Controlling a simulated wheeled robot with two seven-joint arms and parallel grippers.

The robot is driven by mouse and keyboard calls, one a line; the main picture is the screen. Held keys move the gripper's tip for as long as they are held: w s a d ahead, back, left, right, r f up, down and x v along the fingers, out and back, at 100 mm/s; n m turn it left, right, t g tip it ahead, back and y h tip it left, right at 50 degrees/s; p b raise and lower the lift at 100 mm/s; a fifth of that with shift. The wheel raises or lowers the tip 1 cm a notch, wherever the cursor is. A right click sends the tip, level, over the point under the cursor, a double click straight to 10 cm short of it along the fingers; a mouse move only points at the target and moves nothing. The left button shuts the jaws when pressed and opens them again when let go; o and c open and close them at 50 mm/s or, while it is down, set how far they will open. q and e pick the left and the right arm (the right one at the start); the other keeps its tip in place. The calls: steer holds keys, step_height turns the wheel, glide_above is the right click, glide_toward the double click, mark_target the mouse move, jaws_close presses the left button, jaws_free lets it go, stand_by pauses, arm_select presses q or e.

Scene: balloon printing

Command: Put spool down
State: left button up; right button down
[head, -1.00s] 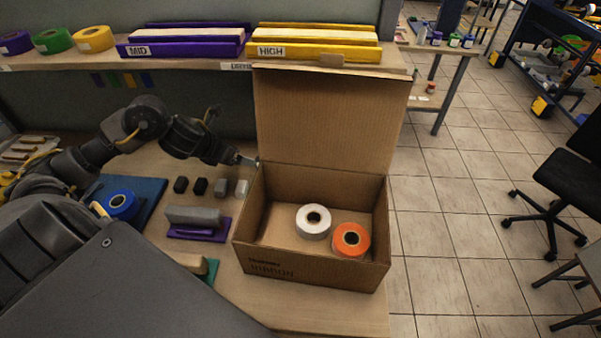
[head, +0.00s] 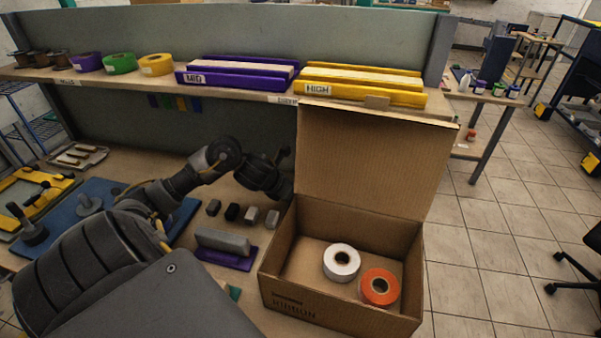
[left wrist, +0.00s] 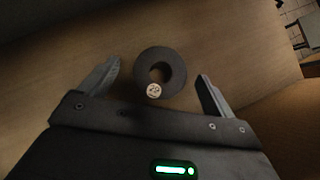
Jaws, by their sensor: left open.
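A dark ring-shaped spool (left wrist: 177,75) with a small round label lies flat on a brown surface in the left wrist view. My left gripper (left wrist: 159,70) is open, with one finger on each side of the spool and visible gaps between. In the head view the left arm reaches to the cardboard box's left side, and its fingers are hidden behind the box. The open cardboard box (head: 335,308) holds a white spool (head: 341,275) and an orange spool (head: 379,299), both flat. My right gripper is out of view.
Small grey and black blocks (head: 232,212) and a grey block on a purple base (head: 222,240) sit left of the box. The raised lid (head: 370,160) stands behind it.

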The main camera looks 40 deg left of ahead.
arm_select(q)
steer(key=shift+w+d+f, duration=0.1)
steer(key=shift+w+f, duration=0.1)
steer(key=shift+f, duration=0.15)
steer(key=x, duration=0.4)
steer(key=shift+f+p, duration=0.25)
steer(key=shift+p, duration=0.05)
steer(key=c, duration=1.1)
steer(key=shift+r, duration=0.1)
steer(key=shift+c, duration=0.2)
steer(key=shift+r, duration=0.1)
